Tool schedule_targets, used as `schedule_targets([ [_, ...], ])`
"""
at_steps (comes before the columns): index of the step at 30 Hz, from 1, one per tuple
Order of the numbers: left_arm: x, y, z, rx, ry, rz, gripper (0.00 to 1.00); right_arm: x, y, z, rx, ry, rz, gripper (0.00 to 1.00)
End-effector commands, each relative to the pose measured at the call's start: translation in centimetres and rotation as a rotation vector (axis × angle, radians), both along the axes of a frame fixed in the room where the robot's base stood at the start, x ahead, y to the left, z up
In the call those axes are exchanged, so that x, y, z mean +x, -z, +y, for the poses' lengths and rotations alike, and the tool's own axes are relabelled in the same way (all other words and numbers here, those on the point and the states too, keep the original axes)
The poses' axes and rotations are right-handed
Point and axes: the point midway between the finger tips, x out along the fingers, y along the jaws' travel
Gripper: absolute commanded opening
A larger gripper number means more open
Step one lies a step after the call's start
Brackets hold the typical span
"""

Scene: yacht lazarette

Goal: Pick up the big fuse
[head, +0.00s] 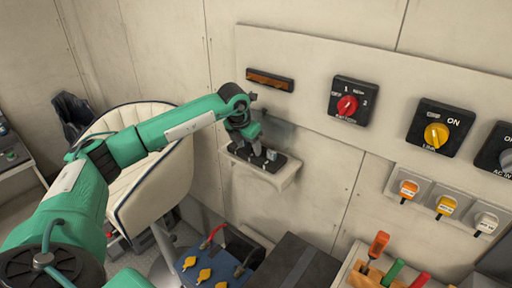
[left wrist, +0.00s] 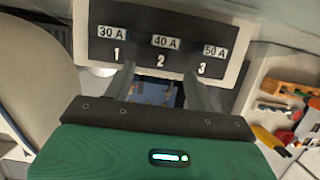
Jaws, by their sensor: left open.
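A black fuse rack (head: 264,160) sits on a small white wall shelf (head: 284,182). In the left wrist view the rack (left wrist: 205,53) bears the labels 30 A, 40 A and 50 A over the numbers 1, 2 and 3. My left gripper (head: 258,152) is right at the rack, pointing down. In the left wrist view its open fingers (left wrist: 158,88) reach toward the rack's middle, around position 2. Something dark with bluish patches shows between them. I cannot make out a big fuse clearly; the gripper hides part of the rack. My right gripper is out of view.
A brown-fronted black bar (head: 270,80) and a red rotary switch (head: 347,105) are on the wall above. A cream seat (head: 150,170) stands left of the shelf. A blue panel with yellow knobs (head: 205,268) and upright screwdrivers (head: 376,248) are below.

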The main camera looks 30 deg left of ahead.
Motion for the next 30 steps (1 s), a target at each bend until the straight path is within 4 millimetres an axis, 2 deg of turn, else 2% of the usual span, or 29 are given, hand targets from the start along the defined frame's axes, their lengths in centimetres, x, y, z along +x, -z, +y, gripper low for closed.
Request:
schedule_targets([
  [1,0.9,-0.5,-0.2,-0.001,0.0,-0.001,0.56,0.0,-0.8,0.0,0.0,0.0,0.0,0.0],
  [7,3.7,-0.3,-0.4,-0.001,0.001,0.001,0.56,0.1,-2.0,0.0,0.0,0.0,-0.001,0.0],
  [12,3.7,0.8,-0.3,0.0,0.0,0.001,0.56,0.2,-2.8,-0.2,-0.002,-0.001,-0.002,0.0],
  [20,3.8,1.1,-0.3,0.0,0.001,0.0,0.56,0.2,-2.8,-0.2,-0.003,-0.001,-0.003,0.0],
  [23,3.8,1.1,-0.3,0.0,0.001,0.0,0.41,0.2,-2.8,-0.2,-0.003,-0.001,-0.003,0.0],
  [27,3.8,1.1,-0.3,0.0,0.001,0.0,0.13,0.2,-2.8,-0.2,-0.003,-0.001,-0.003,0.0],
  [28,3.8,1.1,-0.3,0.0,0.001,0.0,0.09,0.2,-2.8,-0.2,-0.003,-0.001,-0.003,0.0],
  [30,3.8,1.1,-0.3,0.0,0.001,0.0,0.09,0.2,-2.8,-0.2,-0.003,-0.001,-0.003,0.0],
])
